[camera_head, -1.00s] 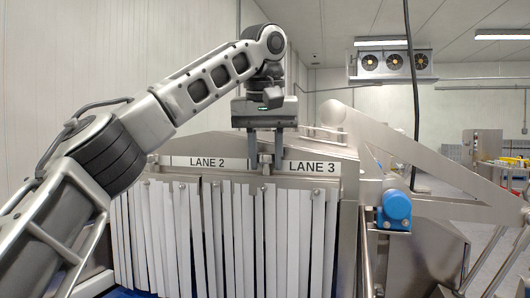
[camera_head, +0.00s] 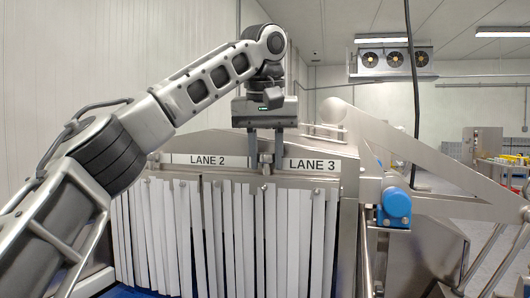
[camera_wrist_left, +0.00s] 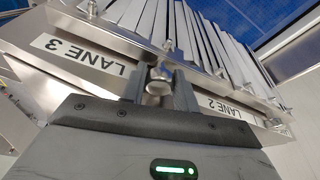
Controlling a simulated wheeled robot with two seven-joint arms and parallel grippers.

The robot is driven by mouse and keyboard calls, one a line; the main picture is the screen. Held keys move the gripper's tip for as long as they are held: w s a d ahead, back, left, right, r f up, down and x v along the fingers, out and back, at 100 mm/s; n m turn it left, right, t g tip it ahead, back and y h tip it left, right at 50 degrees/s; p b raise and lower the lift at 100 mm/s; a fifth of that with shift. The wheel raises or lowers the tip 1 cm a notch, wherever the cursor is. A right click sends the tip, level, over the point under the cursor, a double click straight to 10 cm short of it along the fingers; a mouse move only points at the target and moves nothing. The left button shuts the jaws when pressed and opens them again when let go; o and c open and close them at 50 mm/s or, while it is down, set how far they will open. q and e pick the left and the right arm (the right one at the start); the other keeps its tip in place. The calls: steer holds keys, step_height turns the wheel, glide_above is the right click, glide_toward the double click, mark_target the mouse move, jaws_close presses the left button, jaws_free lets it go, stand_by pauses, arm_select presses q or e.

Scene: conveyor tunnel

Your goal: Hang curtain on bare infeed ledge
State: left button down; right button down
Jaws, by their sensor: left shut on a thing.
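The curtain (camera_head: 235,240) is a row of white strips below a metal rail with several small studs. It hangs upright at the front of the steel housing, below the LANE 2 label (camera_head: 207,161) and LANE 3 label (camera_head: 311,166). My left gripper (camera_head: 265,168) points down between the labels and is shut on the curtain's metal grip. In the left wrist view a rounded metal knob (camera_wrist_left: 160,80) shows between the fingers, and the studded rail (camera_wrist_left: 205,68) runs just beyond them. I cannot tell whether the rail rests on the ledge. My right gripper is out of view.
A blue motor (camera_head: 397,205) sits right of the housing, below a sloping steel beam (camera_head: 445,170). A black cable (camera_head: 412,90) hangs down behind it. Blue belt (camera_wrist_left: 240,20) shows beyond the strips in the left wrist view.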

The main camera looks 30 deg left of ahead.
arm_select(q)
steer(key=shift+w+f, duration=0.15)
steer(key=shift+f, duration=0.3)
steer(key=c, duration=1.1)
jaws_free()
steer(key=shift+o, duration=0.5)
steer(key=shift+a, duration=0.2)
steer(key=shift+d, duration=0.1)
